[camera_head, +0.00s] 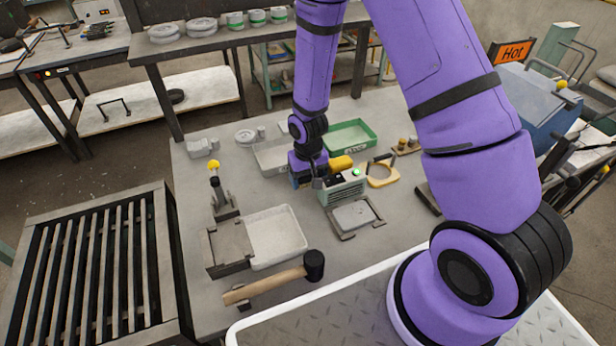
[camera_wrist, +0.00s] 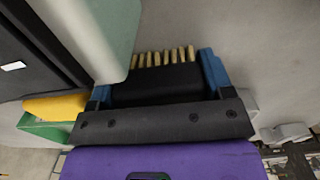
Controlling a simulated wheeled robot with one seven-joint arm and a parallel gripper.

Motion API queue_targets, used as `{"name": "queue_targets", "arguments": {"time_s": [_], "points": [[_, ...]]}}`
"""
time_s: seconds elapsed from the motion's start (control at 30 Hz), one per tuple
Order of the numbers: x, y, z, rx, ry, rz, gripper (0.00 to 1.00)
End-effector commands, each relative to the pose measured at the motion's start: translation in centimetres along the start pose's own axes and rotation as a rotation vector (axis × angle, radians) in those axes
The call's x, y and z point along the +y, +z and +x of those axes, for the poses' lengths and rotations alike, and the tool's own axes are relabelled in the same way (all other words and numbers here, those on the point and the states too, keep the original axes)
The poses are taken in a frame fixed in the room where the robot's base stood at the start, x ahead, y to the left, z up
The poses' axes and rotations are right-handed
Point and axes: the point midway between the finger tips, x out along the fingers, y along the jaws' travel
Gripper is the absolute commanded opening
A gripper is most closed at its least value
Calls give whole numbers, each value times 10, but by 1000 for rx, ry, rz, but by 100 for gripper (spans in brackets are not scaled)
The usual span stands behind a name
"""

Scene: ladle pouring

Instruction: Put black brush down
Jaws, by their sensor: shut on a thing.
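My gripper (camera_head: 306,176) hangs over the middle of the grey worktable (camera_head: 385,235), just left of a pale green-grey box with a green light (camera_head: 344,187). In the wrist view its blue fingers (camera_wrist: 160,84) are shut on the black brush (camera_wrist: 162,80). The brush has a black body and a row of tan bristles along its far edge. The box (camera_wrist: 105,30) is close to the brush's left end in that view; I cannot tell whether they touch. In the head view the brush is mostly hidden by my gripper, and its height above the table is unclear.
A yellow object (camera_head: 341,163) lies behind the box, near a green tray (camera_head: 350,134). A white tray (camera_head: 276,238), a mallet (camera_head: 268,285) and a small stand (camera_head: 222,203) are at front left. Bare tabletop shows between the white tray and the box.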

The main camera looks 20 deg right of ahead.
Motion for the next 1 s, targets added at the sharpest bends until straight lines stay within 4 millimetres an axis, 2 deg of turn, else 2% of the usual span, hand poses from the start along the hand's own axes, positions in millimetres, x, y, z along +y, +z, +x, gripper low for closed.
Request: {"name": "queue_targets", "arguments": {"time_s": [0.57, 0.6, 0.63, 0.67, 0.93, 0.97, 1.0], "points": [[0, 2, 14, -4, 0, 1, 36], [0, 2, 14, -4, 0, 1, 83], [0, 2, 14, -4, 0, 1, 90], [0, 2, 15, -4, 0, 1, 93], [0, 2, 5, -2, -1, 1, 93], [0, 1, 2, -1, -1, 1, 94], [0, 1, -4, 0, -1, 1, 99]]}}
